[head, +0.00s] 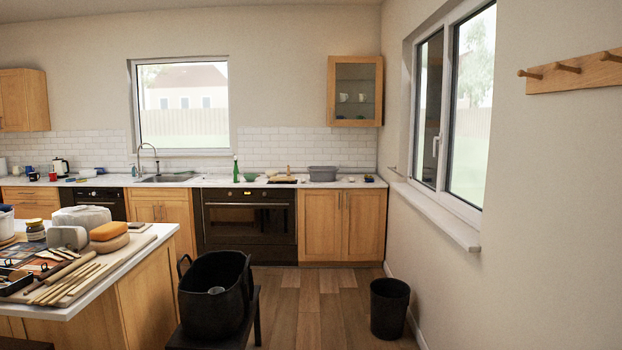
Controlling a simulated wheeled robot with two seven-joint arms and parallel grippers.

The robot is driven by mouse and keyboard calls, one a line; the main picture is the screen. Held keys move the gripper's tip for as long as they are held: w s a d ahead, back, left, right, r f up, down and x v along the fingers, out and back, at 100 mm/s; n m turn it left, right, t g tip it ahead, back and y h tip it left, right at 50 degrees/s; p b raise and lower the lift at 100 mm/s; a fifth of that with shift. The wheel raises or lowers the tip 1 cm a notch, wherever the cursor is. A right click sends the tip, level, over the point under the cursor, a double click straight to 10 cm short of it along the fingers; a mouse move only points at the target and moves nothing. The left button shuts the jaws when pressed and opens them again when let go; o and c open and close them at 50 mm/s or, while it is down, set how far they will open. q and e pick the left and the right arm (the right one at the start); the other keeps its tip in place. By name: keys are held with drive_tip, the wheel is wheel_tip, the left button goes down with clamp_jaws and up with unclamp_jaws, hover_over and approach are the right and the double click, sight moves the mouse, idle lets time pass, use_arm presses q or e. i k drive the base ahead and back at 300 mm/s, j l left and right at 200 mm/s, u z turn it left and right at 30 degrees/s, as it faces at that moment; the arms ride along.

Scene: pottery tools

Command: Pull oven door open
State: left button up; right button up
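The oven (249,235) is black and built into the wooden counter along the far wall, right of the sink. Its door (249,222) looks shut, with a dark glass front and a horizontal handle (247,205) near its top. A second black appliance (99,201), with a pale handle bar, is built in further left. It may be a dishwasher or another oven. Neither of my grippers shows in the head view.
An island (147,262) with pottery tools stands at the left front. A black tub (215,295) on a dark stand and a black bin (389,307) stand nearer than the oven. Wooden floor (309,300) lies clear between tub and bin. A window sill (437,215) juts from the right wall.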

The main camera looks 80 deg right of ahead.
sight(240, 220)
drive_tip(key=z, duration=2.45)
drive_tip(key=i, duration=4.9)
drive_tip(key=i+l, duration=0.15)
drive_tip(key=i, duration=0.45)
drive_tip(key=i+l, duration=0.1)
drive_tip(key=i, duration=0.45)
drive_tip(key=i+l, duration=0.15)
drive_tip(key=i, duration=0.45)
drive_tip(key=j+u, duration=0.05)
